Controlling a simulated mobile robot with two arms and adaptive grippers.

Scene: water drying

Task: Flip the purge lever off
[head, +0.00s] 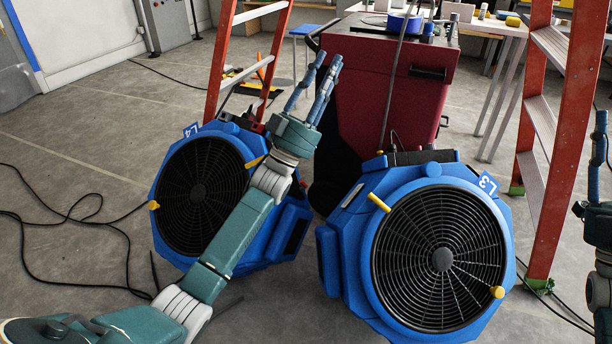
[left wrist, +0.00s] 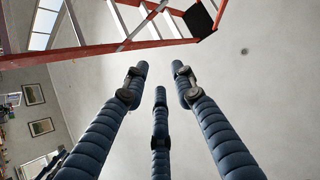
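I cannot make out a purge lever for certain in either view. A dark red machine (head: 408,104) with a black side handle stands behind two blue fans; a blue coil (head: 404,23) and small dark parts sit on its top. My left gripper (head: 328,59) is raised in front of the machine's left side, fingers pointing up. In the left wrist view its three blue fingers (left wrist: 160,76) are spread with nothing between them. My right gripper (head: 599,128) shows only partly at the right edge, and its finger opening is hidden.
The blue fan L4 (head: 172,245) is partly behind my left arm. The blue fan L3 (head: 350,262) stands right of it. Orange ladders stand at the left (head: 219,68) and right (head: 569,150). Black cables (head: 75,222) lie on the left floor. A white table (head: 490,25) is behind.

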